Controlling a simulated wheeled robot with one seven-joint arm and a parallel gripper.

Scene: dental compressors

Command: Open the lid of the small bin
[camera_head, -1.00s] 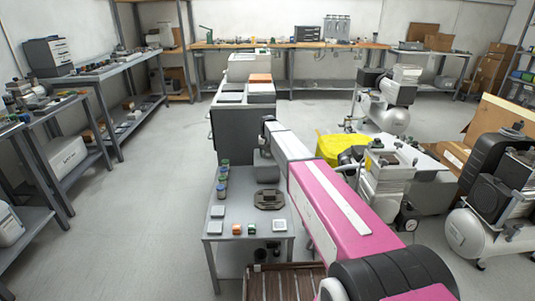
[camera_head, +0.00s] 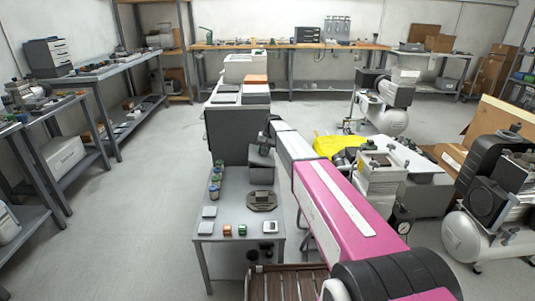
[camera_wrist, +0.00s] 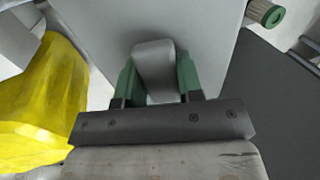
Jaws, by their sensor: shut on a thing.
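A small dark grey bin-like box (camera_head: 261,168) stands at the back of the small grey table in the head view. My gripper (camera_head: 264,146) is at its top and partly hides it. In the wrist view my gripper (camera_wrist: 156,80) has its green fingers shut on a grey rounded piece (camera_wrist: 154,62). I cannot tell for sure whether this piece is part of the bin's lid. How far the lid is raised is not clear.
The table (camera_head: 243,255) also carries a brown-grey fixture (camera_head: 263,201), jars (camera_head: 214,183) and small blocks. A tall grey cabinet (camera_head: 228,135) stands behind it. A yellow bag (camera_head: 328,146) and compressors (camera_head: 385,175) are at the right. The floor at the left is clear.

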